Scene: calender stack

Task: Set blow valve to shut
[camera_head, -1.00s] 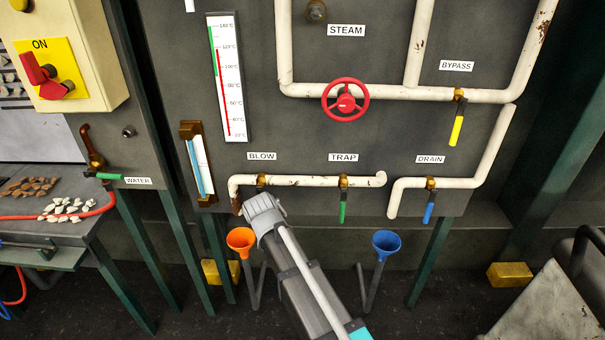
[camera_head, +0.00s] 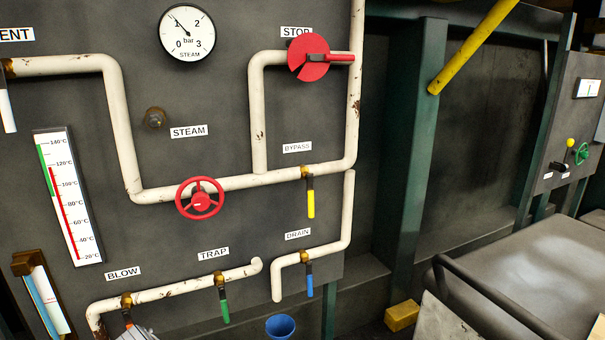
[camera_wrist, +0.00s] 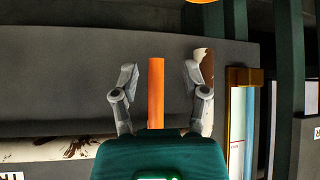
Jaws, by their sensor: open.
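The blow valve (camera_head: 126,300) is a brass fitting on the white pipe under the BLOW label (camera_head: 123,273), at the lower left of the head view. A small part of its orange lever (camera_head: 127,317) shows below the fitting, pointing down across the pipe. My gripper (camera_wrist: 158,78) fills the lower middle of the wrist view. Its two grey fingers are open and apart, with the orange lever (camera_wrist: 156,95) upright between them and a gap on each side. In the head view only a grey bit of the gripper shows at the bottom edge.
The trap valve's green lever (camera_head: 224,310) and the drain valve's blue lever (camera_head: 310,286) hang down to the right. A blue funnel (camera_head: 281,326) is below. The framed gauge (camera_wrist: 242,110) stands right of my fingers in the wrist view, an orange funnel (camera_wrist: 205,2) at its top.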

